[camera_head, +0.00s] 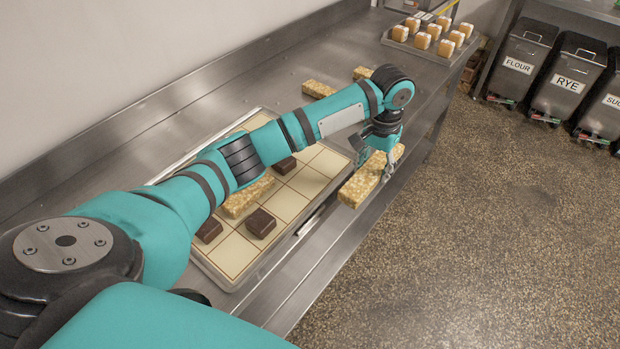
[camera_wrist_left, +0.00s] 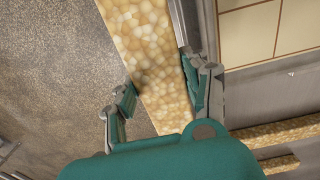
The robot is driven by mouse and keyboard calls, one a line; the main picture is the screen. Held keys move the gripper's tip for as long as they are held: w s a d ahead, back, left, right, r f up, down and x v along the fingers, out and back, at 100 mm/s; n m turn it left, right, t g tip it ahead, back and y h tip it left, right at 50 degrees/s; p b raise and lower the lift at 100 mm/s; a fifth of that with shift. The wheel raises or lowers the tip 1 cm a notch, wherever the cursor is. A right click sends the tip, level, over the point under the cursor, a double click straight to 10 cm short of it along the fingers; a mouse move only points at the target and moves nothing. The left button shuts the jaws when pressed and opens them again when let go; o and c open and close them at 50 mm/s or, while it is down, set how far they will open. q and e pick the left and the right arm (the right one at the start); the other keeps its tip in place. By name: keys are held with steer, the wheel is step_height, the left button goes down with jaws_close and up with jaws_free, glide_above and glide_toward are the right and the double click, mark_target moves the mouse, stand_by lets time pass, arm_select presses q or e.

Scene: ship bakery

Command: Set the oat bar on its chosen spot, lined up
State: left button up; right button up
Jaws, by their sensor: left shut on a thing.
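My left gripper (camera_head: 382,150) is shut on an oat bar (camera_head: 362,186), a long pale golden block. The bar is held out past the right edge of the tray, by the counter's front edge. In the left wrist view the oat bar (camera_wrist_left: 148,55) runs up between the fingers, with the tray apart from it at the upper right. The tray (camera_head: 292,202) is cream with a grid of brown lines. Another oat bar (camera_head: 246,199) lies on it, partly hidden by my arm, among dark brown blocks such as this one (camera_head: 261,223). My right gripper is not in view.
Two more oat bars lie on the metal counter beyond the tray, one here (camera_head: 318,89) and one here (camera_head: 362,73). A tray of small orange-and-white cakes (camera_head: 423,41) stands at the far end. Labelled bins (camera_head: 522,60) stand at the right. Several tray cells are empty.

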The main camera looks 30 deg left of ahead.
arm_select(q)
steer(key=p, duration=0.3)
glide_above(309, 182)
steer(key=d, duration=0.1)
steer(key=shift+w+f, duration=0.25)
steer(key=shift+f, duration=0.25)
steer(key=shift+s+a, duration=0.25)
steer(key=shift+a, duration=0.2)
step_height(309, 182, down, 4)
steer(key=shift+r+p, duration=0.25)
steer(key=shift+p, duration=0.4)
steer(key=shift+f, duration=0.15)
steer(key=o, duration=1.3)
steer(key=shift+f, duration=0.1)
step_height(309, 182, up, 12)
steer(key=shift+r+b, duration=0.15)
steer(key=shift+b, duration=0.45)
